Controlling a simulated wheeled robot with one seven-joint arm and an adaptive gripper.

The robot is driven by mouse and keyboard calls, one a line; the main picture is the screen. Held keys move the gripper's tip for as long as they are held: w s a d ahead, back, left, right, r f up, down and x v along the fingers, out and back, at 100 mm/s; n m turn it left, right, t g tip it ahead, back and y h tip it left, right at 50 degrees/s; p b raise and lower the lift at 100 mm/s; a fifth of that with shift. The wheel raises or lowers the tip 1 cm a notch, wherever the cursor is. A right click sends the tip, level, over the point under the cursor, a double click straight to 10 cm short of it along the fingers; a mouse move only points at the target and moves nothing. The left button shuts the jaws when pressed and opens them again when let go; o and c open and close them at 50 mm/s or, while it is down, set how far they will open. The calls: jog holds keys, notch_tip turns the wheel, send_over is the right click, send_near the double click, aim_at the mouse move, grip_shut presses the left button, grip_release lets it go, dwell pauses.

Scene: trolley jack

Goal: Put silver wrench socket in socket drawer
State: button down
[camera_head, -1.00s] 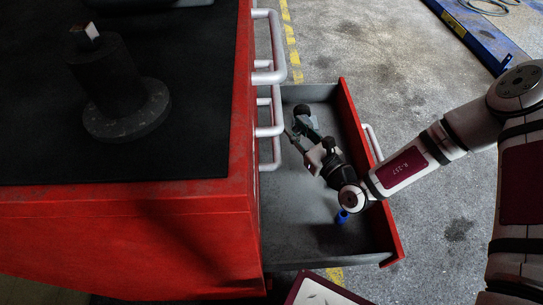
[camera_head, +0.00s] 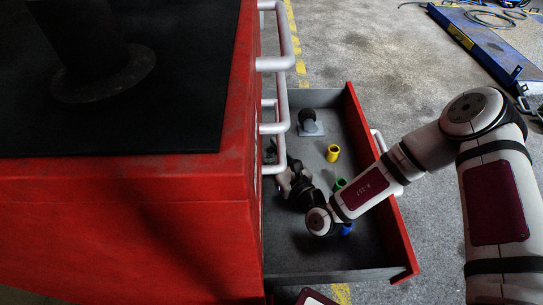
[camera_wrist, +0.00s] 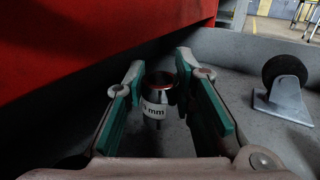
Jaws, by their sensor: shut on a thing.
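The silver wrench socket (camera_wrist: 158,97), with a white label ending in "mm", is between the green-padded fingers of my gripper (camera_wrist: 160,88) in the wrist view. My gripper is shut on it. In the head view my gripper (camera_head: 277,165) is down in the open drawer (camera_head: 300,250), close to the red cabinet side. The socket is too dark and small to make out in the head view. I cannot tell whether it touches the drawer floor.
The drawer holds a yellow socket (camera_head: 333,153), a green socket (camera_head: 341,184), a blue socket (camera_head: 347,229) and a black caster wheel (camera_head: 308,119), which also shows in the wrist view (camera_wrist: 285,75). The red cabinet (camera_head: 130,220) with white handles (camera_head: 283,60) overhangs the drawer's left side.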

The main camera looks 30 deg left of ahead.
jog(key=shift+w+d+f+b, duration=0.15)
jog(key=shift+f+b, duration=0.15)
jog(key=shift+f, duration=0.25)
jog(key=shift+f, duration=0.6)
jog(key=c, duration=1.3)
grip_release()
jog(key=shift+c, duration=0.2)
jog(key=shift+r, duration=0.25)
jog(key=p+v, duration=0.1)
jog(key=v, duration=0.1)
jog(key=p+v, duration=0.1)
jog(key=v, duration=0.4)
jog(key=shift+d+r+p, duration=0.2)
jog(key=shift+r+p, duration=0.2)
